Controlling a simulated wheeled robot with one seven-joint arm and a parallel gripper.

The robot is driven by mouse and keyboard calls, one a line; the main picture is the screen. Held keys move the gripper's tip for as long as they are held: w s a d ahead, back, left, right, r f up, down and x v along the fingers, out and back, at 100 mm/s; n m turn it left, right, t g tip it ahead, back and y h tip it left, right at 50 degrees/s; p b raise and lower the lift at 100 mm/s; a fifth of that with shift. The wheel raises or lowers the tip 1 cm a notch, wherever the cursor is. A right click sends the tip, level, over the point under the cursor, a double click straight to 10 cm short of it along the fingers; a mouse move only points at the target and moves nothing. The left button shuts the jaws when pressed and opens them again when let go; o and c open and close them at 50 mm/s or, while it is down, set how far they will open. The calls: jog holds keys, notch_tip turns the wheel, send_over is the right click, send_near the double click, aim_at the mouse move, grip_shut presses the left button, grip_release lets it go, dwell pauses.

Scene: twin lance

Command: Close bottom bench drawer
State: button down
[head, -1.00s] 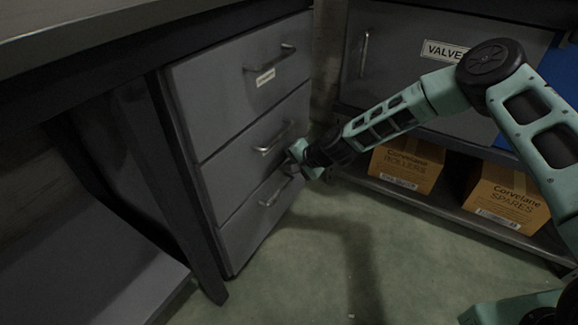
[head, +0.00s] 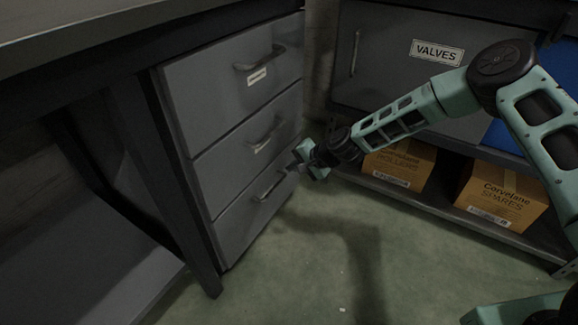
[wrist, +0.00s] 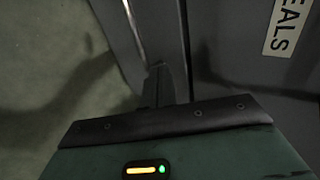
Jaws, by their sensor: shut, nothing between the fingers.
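The bottom drawer (head: 240,232) is the lowest of three grey drawer fronts under the bench in the head view. Its front looks about level with the drawers above, though any small gap is hard to tell. Its bar handle (head: 268,188) faces the open floor. My gripper (head: 296,168) is shut and empty, at the far end of this drawer front, close to the handle. I cannot tell whether it touches.
The middle drawer (head: 235,158) and the labelled top drawer (head: 225,90) look shut. The green floor (head: 310,260) ahead is clear.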

jog(key=p+v, duration=0.3)
jog(key=v, duration=0.6)
jog(key=s+a+r+n+g+h, duration=0.1)
jog(key=s+a+r+n+g, duration=0.15)
jog(key=s+r+n, duration=0.4)
jog(key=s+a+r+n+g+h, duration=0.1)
jog(key=s+a+r+n+g, duration=0.2)
jog(key=s, duration=0.6)
jog(key=s+d+r+n+h+p, duration=0.1)
jog(key=s+d+r+n+h, duration=0.25)
jog(key=s+r, duration=0.55)
jog(key=s+d+r+n+h, duration=0.2)
jog(key=s+d+r, duration=0.35)
jog(key=s, duration=0.75)
notch_tip(320, 180, up, 36)
jog(key=p, duration=3.5)
jog(key=shift+a+f, duration=0.2)
jog(key=shift+a, duration=0.25)
jog(key=shift+y, duration=0.25)
